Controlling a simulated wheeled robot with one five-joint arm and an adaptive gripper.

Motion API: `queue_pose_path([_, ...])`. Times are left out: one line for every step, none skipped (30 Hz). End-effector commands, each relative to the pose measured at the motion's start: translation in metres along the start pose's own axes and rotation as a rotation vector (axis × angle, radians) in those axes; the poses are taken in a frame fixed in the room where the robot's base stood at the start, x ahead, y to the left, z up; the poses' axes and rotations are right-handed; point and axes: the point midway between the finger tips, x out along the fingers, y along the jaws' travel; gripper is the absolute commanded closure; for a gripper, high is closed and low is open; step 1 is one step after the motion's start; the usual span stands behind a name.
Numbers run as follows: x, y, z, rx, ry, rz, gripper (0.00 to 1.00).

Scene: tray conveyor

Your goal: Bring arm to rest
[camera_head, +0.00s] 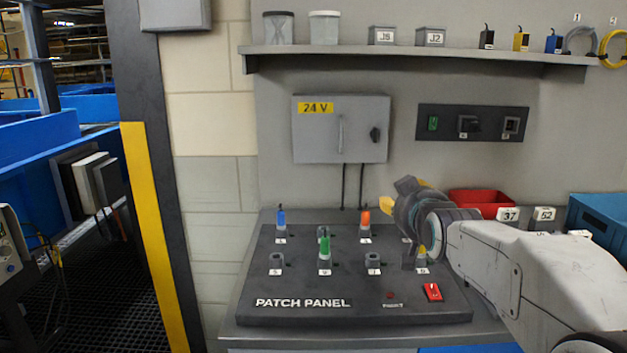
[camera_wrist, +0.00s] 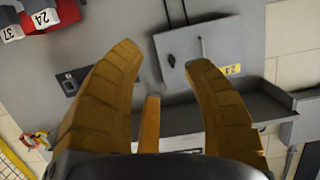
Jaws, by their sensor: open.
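My gripper (camera_head: 400,196) is raised above the back right part of the patch panel (camera_head: 270,290), beside the orange plug. In the wrist view my gripper (camera_wrist: 165,58) has its yellow fingers spread apart, with no object between the fingertips. A shorter orange-brown strip shows lower between them. My pale arm comes in from the right and hides part of the panel's right side. Blue (camera_head: 281,218), orange (camera_head: 365,220), green (camera_head: 324,246) and yellow (camera_head: 422,251) plugs stand upright in panel sockets. A red switch (camera_head: 432,292) sits at the panel's front right.
A grey 24 V box (camera_head: 341,135) and a black switch plate (camera_head: 472,123) are on the wall behind. A shelf (camera_head: 400,53) with jars and small boxes runs above. A red bin (camera_head: 482,198) and a blue bin (camera_head: 600,215) stand behind my arm.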

Motion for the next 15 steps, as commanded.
queue_pose_path([-0.008,0.0,0.011,0.0,-0.039,-0.001,0.55])
queue_pose_path([-0.012,0.0,0.019,0.0,-0.065,-0.001,0.55])
queue_pose_path([-0.019,-0.001,0.029,0.0,-0.101,-0.002,0.55])
queue_pose_path([-0.024,-0.001,0.038,0.0,-0.13,-0.002,0.55])
queue_pose_path([-0.03,-0.001,0.047,0.0,-0.161,-0.003,0.55])
queue_pose_path([-0.039,-0.001,0.06,0.0,-0.203,-0.003,0.55])
queue_pose_path([-0.046,-0.001,0.071,0.0,-0.238,-0.004,0.55])
queue_pose_path([-0.054,-0.001,0.082,0.0,-0.276,-0.004,0.55])
queue_pose_path([-0.067,-0.002,0.098,0.0,-0.329,-0.005,0.55])
queue_pose_path([-0.078,-0.002,0.112,0.0,-0.374,-0.006,0.55])
queue_pose_path([-0.09,-0.002,0.126,0.0,-0.422,-0.007,0.55])
queue_pose_path([-0.107,-0.002,0.146,0.0,-0.488,-0.008,0.55])
queue_pose_path([-0.12,-0.003,0.161,0.0,-0.539,-0.009,0.55])
queue_pose_path([-0.134,-0.003,0.176,0.0,-0.587,-0.009,0.55])
queue_pose_path([-0.152,-0.003,0.194,0.0,-0.649,-0.01,0.55])
